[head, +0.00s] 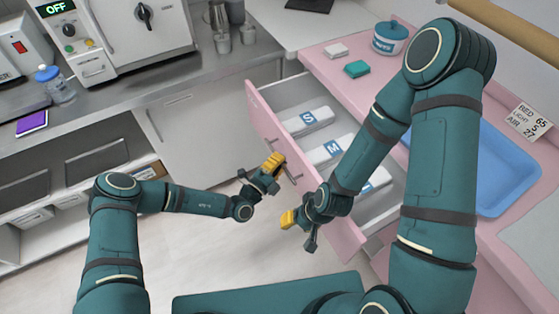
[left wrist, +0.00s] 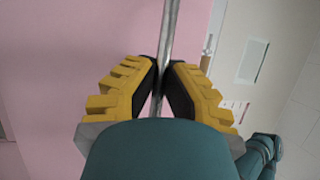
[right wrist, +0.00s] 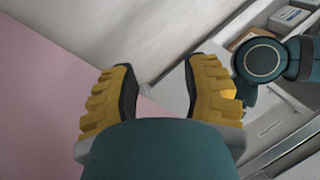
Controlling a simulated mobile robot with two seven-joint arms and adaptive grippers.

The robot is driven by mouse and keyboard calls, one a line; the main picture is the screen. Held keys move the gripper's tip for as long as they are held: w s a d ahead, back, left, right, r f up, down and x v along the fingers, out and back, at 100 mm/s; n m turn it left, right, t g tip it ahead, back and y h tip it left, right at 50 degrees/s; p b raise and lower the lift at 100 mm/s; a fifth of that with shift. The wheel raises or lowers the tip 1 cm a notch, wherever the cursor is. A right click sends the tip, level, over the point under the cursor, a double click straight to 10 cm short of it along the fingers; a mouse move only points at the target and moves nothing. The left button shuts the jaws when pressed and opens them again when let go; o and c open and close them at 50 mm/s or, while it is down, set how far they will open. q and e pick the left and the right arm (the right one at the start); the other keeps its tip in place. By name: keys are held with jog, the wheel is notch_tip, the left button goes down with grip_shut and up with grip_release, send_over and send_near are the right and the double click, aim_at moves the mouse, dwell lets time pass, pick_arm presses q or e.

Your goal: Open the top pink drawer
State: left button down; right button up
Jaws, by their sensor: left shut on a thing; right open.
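The top pink drawer (head: 262,120) stands pulled out from the pink cabinet, and white boxes marked S and M (head: 308,121) show inside it. Its metal bar handle (head: 290,176) is on the pink front. My left gripper (head: 272,166) is shut on this handle. In the left wrist view the bar (left wrist: 166,45) runs between the yellow fingers (left wrist: 160,85), with the pink front behind. My right gripper (head: 288,219) is open and empty, close to the drawer front's near end. In the right wrist view its fingers (right wrist: 158,85) are apart, with pink panel at left.
The pink counter (head: 330,72) holds a blue tray (head: 500,165), a teal jar (head: 390,38) and small boxes. A steel counter (head: 190,75) with a white machine (head: 135,30) is at the back left. Open floor (head: 150,240) lies left of the drawer.

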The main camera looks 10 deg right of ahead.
pick_arm(q)
jog(key=c, duration=1)
grip_release()
jog(key=shift+w+r, duration=0.1)
jog(key=v, duration=1.2)
